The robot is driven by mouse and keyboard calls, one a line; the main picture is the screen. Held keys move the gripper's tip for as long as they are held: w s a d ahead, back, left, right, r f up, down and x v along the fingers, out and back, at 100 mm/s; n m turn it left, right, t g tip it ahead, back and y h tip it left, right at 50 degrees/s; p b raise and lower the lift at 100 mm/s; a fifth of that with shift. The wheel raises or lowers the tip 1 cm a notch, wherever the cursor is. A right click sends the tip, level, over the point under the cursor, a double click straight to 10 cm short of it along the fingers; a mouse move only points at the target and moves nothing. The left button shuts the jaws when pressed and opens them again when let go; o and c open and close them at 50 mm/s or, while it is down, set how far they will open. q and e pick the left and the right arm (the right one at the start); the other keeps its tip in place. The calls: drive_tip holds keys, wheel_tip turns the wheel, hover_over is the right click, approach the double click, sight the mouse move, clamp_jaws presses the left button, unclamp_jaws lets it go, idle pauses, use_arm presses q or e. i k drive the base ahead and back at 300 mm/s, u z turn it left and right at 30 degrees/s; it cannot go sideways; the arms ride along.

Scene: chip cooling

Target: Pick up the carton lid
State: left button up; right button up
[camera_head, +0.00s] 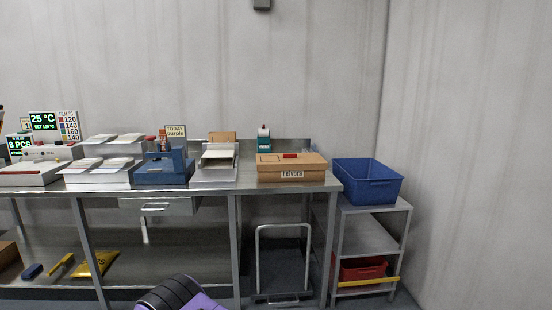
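A brown carton (317,174) stands at the right end of the steel workbench, with a white label on its front. Its flat brown lid (268,158) seems to lie on top of it, with a small red piece (290,155) near the lid's middle. I cannot make out a gap between lid and carton.
The workbench (215,188) runs along the wall. A white tray unit (216,175) and a blue device (163,169) stand left of the carton, a teal-and-white item (263,140) behind it. A blue bin (368,182) sits on a shelf cart to the right.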

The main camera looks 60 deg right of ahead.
sight(310, 161)
drive_tip(key=z, duration=0.3)
drive_tip(key=i, duration=1.2)
drive_tip(key=z, duration=1.15)
drive_tip(key=i, duration=0.8)
drive_tip(key=z, duration=0.95)
